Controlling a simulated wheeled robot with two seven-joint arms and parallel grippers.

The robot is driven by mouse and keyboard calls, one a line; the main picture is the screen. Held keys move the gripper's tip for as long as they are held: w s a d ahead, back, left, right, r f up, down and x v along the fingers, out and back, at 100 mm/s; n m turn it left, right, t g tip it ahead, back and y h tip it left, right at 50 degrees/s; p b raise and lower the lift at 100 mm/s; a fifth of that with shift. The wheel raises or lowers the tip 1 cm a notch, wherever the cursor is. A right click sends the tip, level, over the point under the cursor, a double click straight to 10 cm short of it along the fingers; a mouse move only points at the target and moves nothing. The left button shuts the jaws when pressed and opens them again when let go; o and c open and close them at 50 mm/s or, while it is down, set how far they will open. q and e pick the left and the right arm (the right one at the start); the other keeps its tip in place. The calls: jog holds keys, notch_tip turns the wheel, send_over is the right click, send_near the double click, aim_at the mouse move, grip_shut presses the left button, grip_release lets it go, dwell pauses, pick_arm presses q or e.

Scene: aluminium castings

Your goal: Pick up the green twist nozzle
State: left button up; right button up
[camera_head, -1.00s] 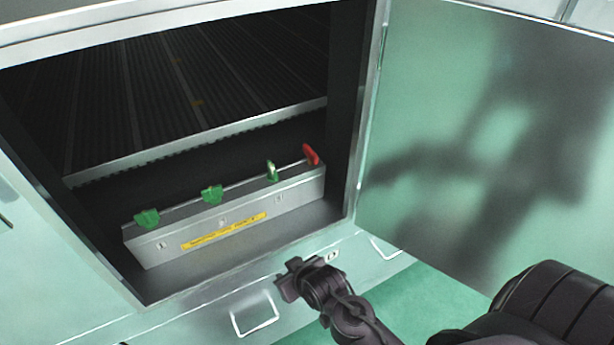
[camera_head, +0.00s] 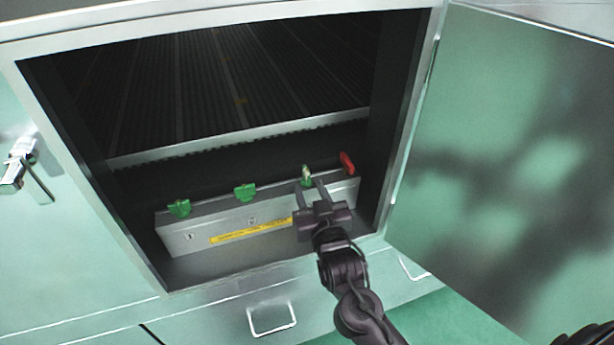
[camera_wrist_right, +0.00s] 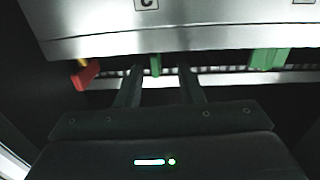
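Three green twist nozzles stand along the top of a grey metal box: a left one (camera_head: 179,208), a middle one (camera_head: 245,192) and a right one (camera_head: 306,172). The right one is turned differently from the other two. My right gripper (camera_head: 310,184) reaches into the cabinet with its two fingers apart, at the right green nozzle. In the right wrist view, that nozzle (camera_wrist_right: 155,65) shows between the open fingers (camera_wrist_right: 158,80), with a gap on each side. Its upper part there is hidden by the box. My left gripper is not in view.
A red handle (camera_head: 347,163) stands close to the right of that nozzle. The box (camera_head: 200,238) bears a yellow label (camera_head: 240,232). The cabinet frame (camera_head: 405,130) and open door (camera_head: 500,150) bound the right side. Dark ribbed panels (camera_head: 250,75) lie behind.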

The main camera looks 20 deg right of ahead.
aim_at(309, 182)
jog(key=w, duration=0.1)
jog(key=w+p, duration=0.1)
jog(key=w, duration=0.2)
jog(key=shift+w+d+r+p, duration=0.15)
jog(key=shift+w+d+p, duration=0.2)
jog(key=shift+d, duration=0.05)
jog(key=shift+w, duration=0.45)
jog(key=shift+s, duration=0.1)
grip_shut()
